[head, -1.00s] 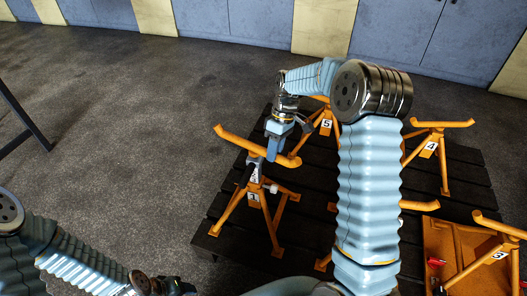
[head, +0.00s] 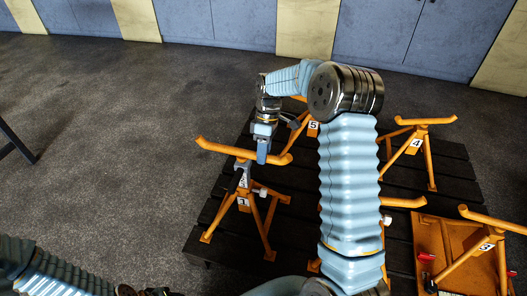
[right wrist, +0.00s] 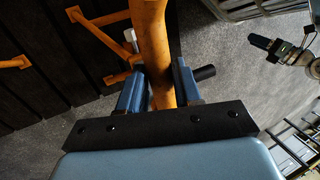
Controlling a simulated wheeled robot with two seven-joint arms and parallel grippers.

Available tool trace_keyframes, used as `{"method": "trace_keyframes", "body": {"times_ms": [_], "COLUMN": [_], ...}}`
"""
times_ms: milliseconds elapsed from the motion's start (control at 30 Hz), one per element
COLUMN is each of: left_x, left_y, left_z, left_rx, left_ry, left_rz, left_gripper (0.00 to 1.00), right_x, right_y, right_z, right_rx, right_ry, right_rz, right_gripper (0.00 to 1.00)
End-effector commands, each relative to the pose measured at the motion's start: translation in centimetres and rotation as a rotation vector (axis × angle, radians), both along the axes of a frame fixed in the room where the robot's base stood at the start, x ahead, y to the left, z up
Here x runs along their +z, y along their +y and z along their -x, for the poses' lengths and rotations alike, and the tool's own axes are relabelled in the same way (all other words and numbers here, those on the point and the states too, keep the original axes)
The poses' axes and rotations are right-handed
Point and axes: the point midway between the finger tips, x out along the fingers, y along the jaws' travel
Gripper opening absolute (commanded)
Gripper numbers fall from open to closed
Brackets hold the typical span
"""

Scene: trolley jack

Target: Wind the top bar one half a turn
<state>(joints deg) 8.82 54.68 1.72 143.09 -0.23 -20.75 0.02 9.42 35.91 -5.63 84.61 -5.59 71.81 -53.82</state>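The orange top bar (head: 222,149) lies across the top of the orange stand marked 1 (head: 242,200). Its ends curve upward. My right gripper (head: 263,157) points down at the bar, right of its middle. In the right wrist view, the bar (right wrist: 154,40) runs between the two blue fingers of the right gripper (right wrist: 160,88). The palm hides the bar's near part. My left arm shows at the lower left in the head view; its gripper is out of the picture.
Stand 1 is on a dark slatted platform (head: 208,210). Similar stands marked 5 (head: 312,128), 4 (head: 415,145) and 3 (head: 486,246) stand on it. An orange tray (head: 425,232) lies at the right. My right arm covers the middle. Grey floor at the left is mostly clear.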

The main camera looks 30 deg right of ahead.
Motion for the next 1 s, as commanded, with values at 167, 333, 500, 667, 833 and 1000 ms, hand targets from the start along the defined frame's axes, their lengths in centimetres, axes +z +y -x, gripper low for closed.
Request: {"method": "trace_keyframes", "body": {"times_ms": [167, 333, 500, 667, 833, 1000], "left_x": [0.0, 0.0, 0.0, 0.1, 0.4, 0.8], "left_y": [0.0, 0.0, 0.0, 0.0, 0.0, 0.0], "left_z": [0.0, 0.0, 0.0, 0.0, 0.0, 0.0], "left_rx": [0.000, 0.000, 0.000, 0.000, 0.000, -0.001], "left_ry": [0.000, 0.000, 0.000, 0.000, 0.000, 0.000], "left_rz": [0.000, 0.000, 0.000, 0.000, 0.000, 0.001], "left_gripper": [0.54, 0.54, 0.54, 0.54, 0.54, 0.54], "right_x": [0.0, 0.1, 0.9, 3.8, 7.8, 11.1], "right_y": [0.0, 0.0, -0.2, -1.0, -2.0, -2.8], "right_z": [0.0, 0.0, -0.2, -1.0, -2.1, -2.9], "right_rx": [-0.001, -0.001, -0.001, -0.002, -0.002, -0.001], "right_ry": [0.000, 0.000, -0.002, -0.006, -0.005, -0.003], "right_rz": [0.000, 0.000, -0.001, 0.001, 0.000, 0.000], "right_gripper": [0.54, 0.54, 0.54, 0.54, 0.54, 0.54]}}
